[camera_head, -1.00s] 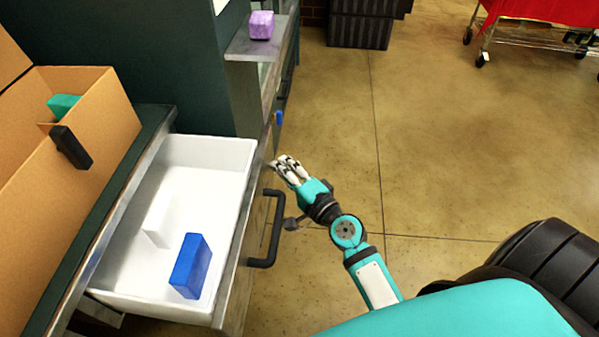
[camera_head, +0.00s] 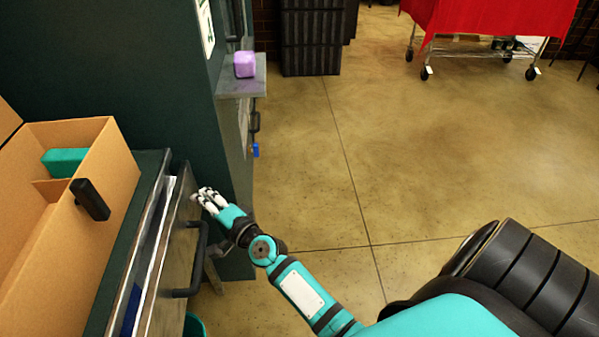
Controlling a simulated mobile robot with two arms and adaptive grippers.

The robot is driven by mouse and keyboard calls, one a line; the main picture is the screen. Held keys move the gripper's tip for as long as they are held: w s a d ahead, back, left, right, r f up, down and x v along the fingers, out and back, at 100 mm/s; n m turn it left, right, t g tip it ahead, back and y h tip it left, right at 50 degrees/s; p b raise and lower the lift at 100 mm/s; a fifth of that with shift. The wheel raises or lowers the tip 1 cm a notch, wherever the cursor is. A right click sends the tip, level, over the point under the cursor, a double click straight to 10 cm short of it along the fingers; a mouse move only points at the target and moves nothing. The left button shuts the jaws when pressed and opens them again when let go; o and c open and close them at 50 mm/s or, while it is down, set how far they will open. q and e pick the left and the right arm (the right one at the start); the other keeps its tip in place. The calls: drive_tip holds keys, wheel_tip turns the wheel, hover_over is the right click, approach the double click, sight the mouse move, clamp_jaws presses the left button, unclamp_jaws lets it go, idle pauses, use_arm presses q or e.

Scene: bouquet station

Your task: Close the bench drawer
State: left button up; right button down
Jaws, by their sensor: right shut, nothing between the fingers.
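The bench drawer (camera_head: 168,275) is almost shut. A narrow gap between the bench edge and the drawer front still shows a strip of its white inside and a sliver of the blue block (camera_head: 131,308). The drawer's dark handle (camera_head: 203,262) sticks out from the front. My right gripper (camera_head: 204,200) is shut and empty, at the far end of the drawer front, just past the handle. Its fingertips are at or very close to the front; I cannot tell if they touch. My left gripper is not in view.
A cardboard box (camera_head: 110,185) with a teal item (camera_head: 65,161) and a black item (camera_head: 90,199) is on the bench. A purple block (camera_head: 244,64) sits on a ledge beyond. A red-covered cart (camera_head: 480,18) stands far right. The floor at right is clear.

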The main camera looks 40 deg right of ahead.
sight(190, 204)
drive_tip(key=w+a, duration=0.2)
drive_tip(key=a, duration=0.1)
drive_tip(key=shift+w+a, duration=0.15)
drive_tip(key=shift+a, duration=0.05)
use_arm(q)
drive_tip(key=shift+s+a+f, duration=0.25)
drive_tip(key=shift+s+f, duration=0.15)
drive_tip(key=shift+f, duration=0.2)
use_arm(e)
drive_tip(key=shift+a, duration=0.1)
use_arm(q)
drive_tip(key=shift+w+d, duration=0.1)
use_arm(e)
drive_tip(key=shift+a+r, duration=0.1)
